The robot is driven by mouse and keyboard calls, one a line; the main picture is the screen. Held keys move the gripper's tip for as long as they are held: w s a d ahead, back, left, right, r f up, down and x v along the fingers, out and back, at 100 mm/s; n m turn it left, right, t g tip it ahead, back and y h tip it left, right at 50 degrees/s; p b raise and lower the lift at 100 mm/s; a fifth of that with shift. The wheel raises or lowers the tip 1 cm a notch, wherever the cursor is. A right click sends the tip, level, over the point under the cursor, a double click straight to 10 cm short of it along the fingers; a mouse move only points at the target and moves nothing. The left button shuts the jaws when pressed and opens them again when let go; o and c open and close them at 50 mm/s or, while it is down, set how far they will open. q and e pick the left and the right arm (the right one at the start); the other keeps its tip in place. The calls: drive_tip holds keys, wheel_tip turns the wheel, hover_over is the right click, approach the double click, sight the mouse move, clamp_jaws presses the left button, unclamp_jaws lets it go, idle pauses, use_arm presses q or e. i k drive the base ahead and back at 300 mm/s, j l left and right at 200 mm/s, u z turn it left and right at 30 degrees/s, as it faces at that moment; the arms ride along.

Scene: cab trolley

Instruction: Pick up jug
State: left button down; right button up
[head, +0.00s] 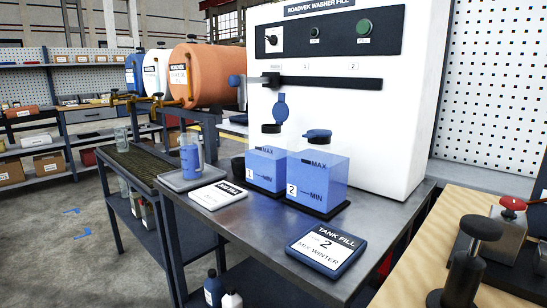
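A clear jug (191,155) with blue liquid in its lower part stands upright on a grey tray (177,183) at the left end of the metal table. Its handle faces right, toward the white machine. Neither of my grippers shows in the head view, and nothing touches the jug.
Two blue-filled tanks (266,171) (318,182), marked 1 and 2, stand right of the jug before a white washer-fill machine (345,130). Orange, white and blue drums stand behind.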

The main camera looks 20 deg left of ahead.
sight(190, 148)
drive_tip(key=u, duration=1.25)
